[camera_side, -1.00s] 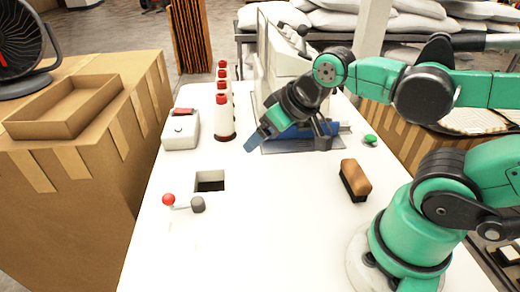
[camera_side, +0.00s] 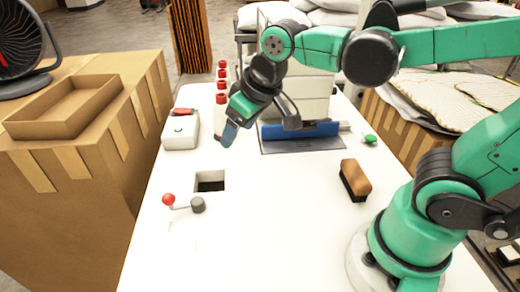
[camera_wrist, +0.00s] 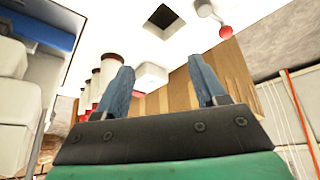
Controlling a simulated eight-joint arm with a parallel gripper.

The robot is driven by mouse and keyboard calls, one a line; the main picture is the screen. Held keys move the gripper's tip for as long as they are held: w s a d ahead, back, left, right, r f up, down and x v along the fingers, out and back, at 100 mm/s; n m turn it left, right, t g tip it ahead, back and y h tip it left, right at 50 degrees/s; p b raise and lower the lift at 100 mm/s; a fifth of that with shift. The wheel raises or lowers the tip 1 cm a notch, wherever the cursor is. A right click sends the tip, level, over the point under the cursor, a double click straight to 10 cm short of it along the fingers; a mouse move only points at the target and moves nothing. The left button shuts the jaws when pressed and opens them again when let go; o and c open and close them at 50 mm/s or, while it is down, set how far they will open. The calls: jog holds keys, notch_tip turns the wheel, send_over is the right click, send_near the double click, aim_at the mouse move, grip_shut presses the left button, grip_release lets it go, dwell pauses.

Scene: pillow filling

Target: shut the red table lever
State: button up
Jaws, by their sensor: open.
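The red table lever is a red ball (camera_side: 168,200) on a short arm that runs to a grey pivot (camera_side: 198,205) on the white table. It lies just in front of a square hole (camera_side: 209,181) in the table top. My gripper (camera_side: 228,136) is above the table, behind the hole and up to the right of the lever, touching nothing. In the wrist view my gripper (camera_wrist: 160,85) shows two blue fingers spread apart with nothing between them. The red ball also shows there at the upper right (camera_wrist: 225,32).
Several red-capped white bottles (camera_side: 221,98) stand behind my gripper. A white box with a red top (camera_side: 181,130) is at the table's left edge. A blue-barred machine (camera_side: 300,131), a green button (camera_side: 369,139) and a brown brush (camera_side: 355,180) are to the right. The front table is clear.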

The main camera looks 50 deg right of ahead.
aim_at(166, 196)
jog(key=w+a+f+n+g, duration=0.1)
jog(key=w+a+f, duration=0.1)
jog(key=a, duration=0.2)
jog(key=w+a+f+n+g+h, duration=0.1)
jog(key=w+a+f+g, duration=0.1)
jog(key=w+a+f, duration=0.1)
jog(key=w+a+f+n+g+h, duration=0.1)
jog(key=w+a+f, duration=0.1)
jog(key=a, duration=0.3)
jog(key=shift+w+a+f, duration=0.15)
jog(key=shift+w+a, duration=0.15)
jog(key=shift+w, duration=0.05)
jog(key=shift+a+f, duration=0.15)
jog(key=shift+f, duration=0.15)
jog(key=shift+x, duration=2.7)
jog(key=shift+s, duration=0.1)
grip_shut()
